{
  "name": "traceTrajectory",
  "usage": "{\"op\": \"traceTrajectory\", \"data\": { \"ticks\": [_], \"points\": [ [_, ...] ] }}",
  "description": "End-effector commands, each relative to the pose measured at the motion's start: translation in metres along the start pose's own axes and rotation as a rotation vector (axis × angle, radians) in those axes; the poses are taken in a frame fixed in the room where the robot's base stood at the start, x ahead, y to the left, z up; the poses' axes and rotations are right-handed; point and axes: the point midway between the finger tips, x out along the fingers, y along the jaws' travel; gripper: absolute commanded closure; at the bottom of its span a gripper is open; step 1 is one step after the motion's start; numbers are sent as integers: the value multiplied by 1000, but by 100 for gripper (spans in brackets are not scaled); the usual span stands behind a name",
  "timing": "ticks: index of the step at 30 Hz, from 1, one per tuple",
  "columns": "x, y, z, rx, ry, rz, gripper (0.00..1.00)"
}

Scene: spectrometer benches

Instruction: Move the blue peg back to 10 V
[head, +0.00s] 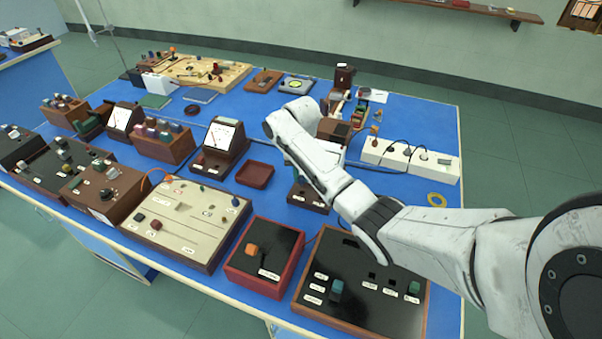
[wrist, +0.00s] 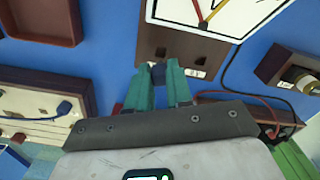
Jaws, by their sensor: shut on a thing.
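In the wrist view my gripper (wrist: 160,76) has green fingers closed on a small dark blue peg (wrist: 158,73). The peg is at the near edge of a brown meter base (wrist: 178,48), which has dark sockets and small pale labels (wrist: 194,73). I cannot read which label is 10 V, nor tell whether the peg touches the base. The meter's white face (wrist: 205,12) shows above the base. In the head view the meter base (head: 308,195) is partly visible below my arm, which hides the peg and the fingertips.
A red tray (head: 254,174) and another meter (head: 219,139) stand to the left. A beige board (head: 185,222), a red-edged box (head: 266,258) and a black panel (head: 362,284) line the front. A white socket strip (head: 409,158) is right. Red and black cables (wrist: 240,96) run beside the base.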

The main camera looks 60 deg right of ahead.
Motion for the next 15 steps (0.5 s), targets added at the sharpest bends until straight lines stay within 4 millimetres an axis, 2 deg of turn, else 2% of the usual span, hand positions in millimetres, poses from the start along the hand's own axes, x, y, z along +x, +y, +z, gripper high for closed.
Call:
{"op": "traceTrajectory", "data": {
  "ticks": [15],
  "points": [
    [30,0,0,1,0,0,100]
  ]
}}
